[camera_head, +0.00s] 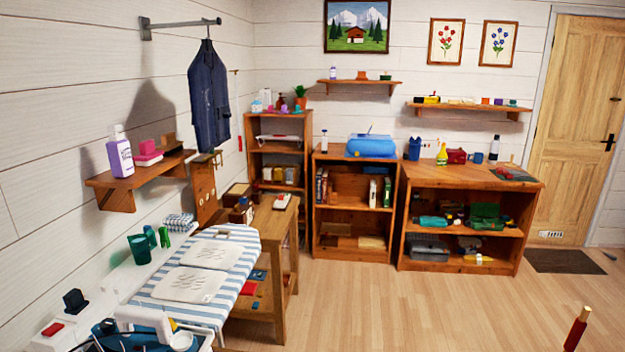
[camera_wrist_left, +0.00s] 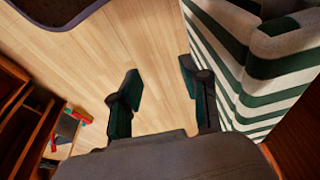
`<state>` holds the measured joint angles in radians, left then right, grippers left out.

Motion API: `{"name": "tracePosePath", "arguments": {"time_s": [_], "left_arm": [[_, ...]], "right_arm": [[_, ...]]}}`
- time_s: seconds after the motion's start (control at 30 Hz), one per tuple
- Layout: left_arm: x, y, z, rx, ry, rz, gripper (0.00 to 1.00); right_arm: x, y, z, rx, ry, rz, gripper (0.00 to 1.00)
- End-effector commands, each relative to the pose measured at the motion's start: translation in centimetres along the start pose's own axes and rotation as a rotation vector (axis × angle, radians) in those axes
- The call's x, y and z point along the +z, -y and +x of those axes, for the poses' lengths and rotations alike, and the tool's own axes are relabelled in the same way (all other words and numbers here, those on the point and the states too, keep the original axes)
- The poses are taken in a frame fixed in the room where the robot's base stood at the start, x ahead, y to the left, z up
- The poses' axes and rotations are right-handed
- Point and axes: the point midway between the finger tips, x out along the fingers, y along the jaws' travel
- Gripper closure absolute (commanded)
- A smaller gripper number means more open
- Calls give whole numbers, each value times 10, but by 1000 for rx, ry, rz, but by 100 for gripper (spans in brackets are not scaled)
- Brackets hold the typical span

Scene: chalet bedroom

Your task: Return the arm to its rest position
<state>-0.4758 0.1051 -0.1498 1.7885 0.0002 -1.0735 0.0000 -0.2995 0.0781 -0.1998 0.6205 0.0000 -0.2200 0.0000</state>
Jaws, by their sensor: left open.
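My left gripper (camera_wrist_left: 160,72) shows in the left wrist view, with its two dark fingers spread apart. Nothing is between the fingers; only the wooden floor (camera_wrist_left: 158,50) shows beyond them. The gripper is beside a piece of furniture with green and white stripes (camera_wrist_left: 255,75), on the right of that view. I cannot tell whether they touch. Neither of my grippers shows in the head view, so the arm's full pose is hidden. My right gripper is in no view.
In the head view, a striped ironing board (camera_head: 228,236) and a wooden table (camera_head: 272,222) stand at the left. Shelf units (camera_head: 350,160) line the back wall. The floor (camera_head: 430,310) in the middle is clear. Wooden shelving (camera_wrist_left: 22,110) is at the left wrist view's left edge.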

Motion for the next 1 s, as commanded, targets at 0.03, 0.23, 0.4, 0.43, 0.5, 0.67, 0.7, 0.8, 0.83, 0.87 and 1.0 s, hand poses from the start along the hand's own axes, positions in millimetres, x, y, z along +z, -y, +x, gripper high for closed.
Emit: {"name": "tracePosePath", "arguments": {"time_s": [0.03,0.23,0.4,0.43,0.5,0.67,0.7,0.8,0.83,0.87,1.0], "left_arm": [[13,-1,22,1,18,2,54],[67,-5,92,6,56,10,54],[132,-7,141,10,93,18,54],[144,-7,148,10,99,20,54],[172,-8,160,11,112,23,54],[218,-7,172,13,131,29,54],[224,-7,173,13,133,30,54],[234,-7,174,13,137,32,54],[236,-7,175,13,137,32,54],[236,-7,175,13,137,32,54],[237,-7,175,13,137,32,54]], "right_arm": [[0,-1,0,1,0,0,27],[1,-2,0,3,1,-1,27],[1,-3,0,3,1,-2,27],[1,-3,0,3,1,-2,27],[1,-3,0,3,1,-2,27],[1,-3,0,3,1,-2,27],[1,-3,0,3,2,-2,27],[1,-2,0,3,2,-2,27],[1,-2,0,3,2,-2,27],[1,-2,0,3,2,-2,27],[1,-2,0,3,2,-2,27]]}}
